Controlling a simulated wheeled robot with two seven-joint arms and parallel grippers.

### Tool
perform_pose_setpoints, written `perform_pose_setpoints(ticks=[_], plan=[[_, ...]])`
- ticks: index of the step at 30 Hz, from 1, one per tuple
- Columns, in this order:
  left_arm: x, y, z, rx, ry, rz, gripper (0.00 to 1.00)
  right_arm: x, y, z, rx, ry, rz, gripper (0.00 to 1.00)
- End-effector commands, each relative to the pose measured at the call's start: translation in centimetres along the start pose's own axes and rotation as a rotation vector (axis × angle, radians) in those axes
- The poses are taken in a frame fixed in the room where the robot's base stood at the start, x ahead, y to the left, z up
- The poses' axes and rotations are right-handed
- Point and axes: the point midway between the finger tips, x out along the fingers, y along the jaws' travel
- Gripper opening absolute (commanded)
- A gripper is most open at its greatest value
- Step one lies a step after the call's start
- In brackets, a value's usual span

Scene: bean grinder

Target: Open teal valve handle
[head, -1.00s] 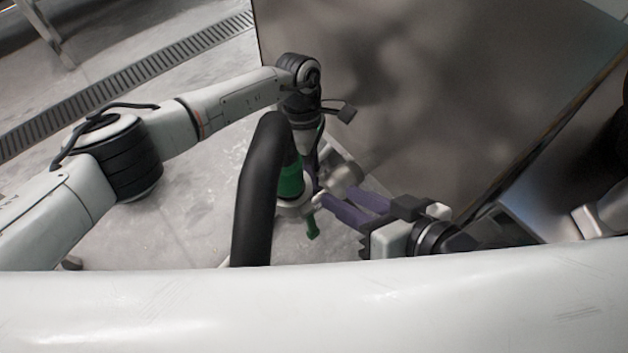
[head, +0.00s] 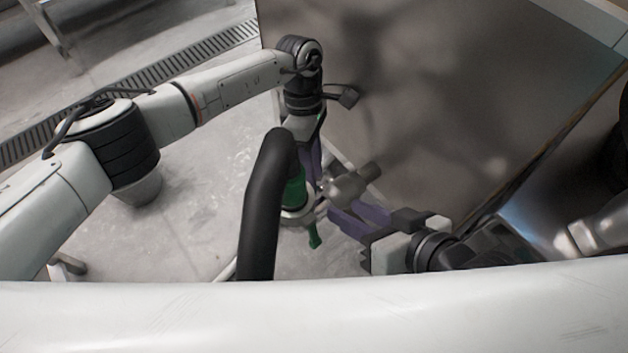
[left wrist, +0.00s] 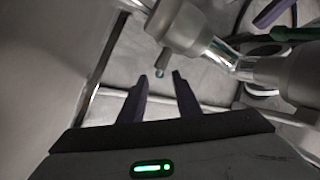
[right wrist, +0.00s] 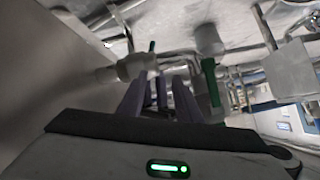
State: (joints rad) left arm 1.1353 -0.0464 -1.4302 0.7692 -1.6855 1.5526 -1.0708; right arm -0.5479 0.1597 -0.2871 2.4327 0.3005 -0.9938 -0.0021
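A grey pipe fitting (head: 345,187) stands beside a black curved hose in the head view. A small teal tip (left wrist: 160,72) shows at a stub of the fitting in the left wrist view, and a dark teal piece (right wrist: 152,46) stands on the pipe in the right wrist view. A green handle (head: 313,236) hangs below a green collar (head: 295,190). My left gripper (head: 314,178) points down by the fitting; its fingers (left wrist: 160,75) are apart, with the teal tip seen between them. My right gripper (head: 340,215) is open and empty, just right of the fitting.
The black hose (head: 262,210) hides part of the fitting in the head view. A large grey panel (head: 420,90) rises behind both grippers. More pipes (right wrist: 210,40) run close by in the right wrist view.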

Motion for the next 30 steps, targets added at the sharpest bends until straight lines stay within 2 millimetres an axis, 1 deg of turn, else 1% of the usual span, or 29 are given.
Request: perform_pose_setpoints(ticks=[1, 3, 7, 12, 19, 22, 24, 25, 26, 29, 30], plan=[[-1.4, 0.0, 0.0, -0.001, 0.000, 0.002, 0.30, -0.1, 0.1, 0.1, -0.002, -0.012, 0.006, 0.31], [-2.6, 0.0, 0.0, -0.001, 0.000, 0.002, 0.30, 0.0, 0.3, 0.4, -0.005, -0.026, 0.015, 0.31], [-4.2, 0.0, 0.0, -0.001, -0.001, 0.001, 0.30, 0.1, 0.7, 0.9, -0.010, -0.044, 0.026, 0.31], [-5.1, 0.0, 0.0, -0.001, -0.001, -0.001, 0.30, 0.4, 0.9, 1.4, -0.011, -0.059, 0.032, 0.31], [-5.1, 0.0, 0.0, -0.001, -0.001, -0.001, 0.30, 0.4, 1.0, 1.2, -0.012, -0.055, 0.032, 0.31], [-5.4, -0.1, 0.1, -0.001, 0.000, -0.001, 0.30, 0.2, 0.9, 0.5, -0.012, -0.040, 0.033, 0.14], [-6.1, -0.3, 0.2, -0.001, 0.000, -0.001, 0.30, -0.1, 0.8, 0.2, -0.010, -0.041, 0.039, 0.03], [-6.5, -0.5, 0.3, -0.001, 0.000, 0.000, 0.30, -0.3, 0.9, 0.0, -0.008, -0.042, 0.043, 0.00], [-7.1, -0.6, 0.4, 0.000, 0.000, 0.000, 0.30, -0.6, 0.9, -0.1, -0.007, -0.044, 0.049, 0.00], [-9.6, -1.4, 0.8, 0.000, 0.000, 0.000, 0.30, -1.6, 1.1, -1.1, -0.003, -0.045, 0.076, 0.00], [-10.8, -1.8, 1.0, 0.000, 0.000, 0.000, 0.30, -2.0, 1.2, -1.4, 0.000, -0.046, 0.090, 0.00]])
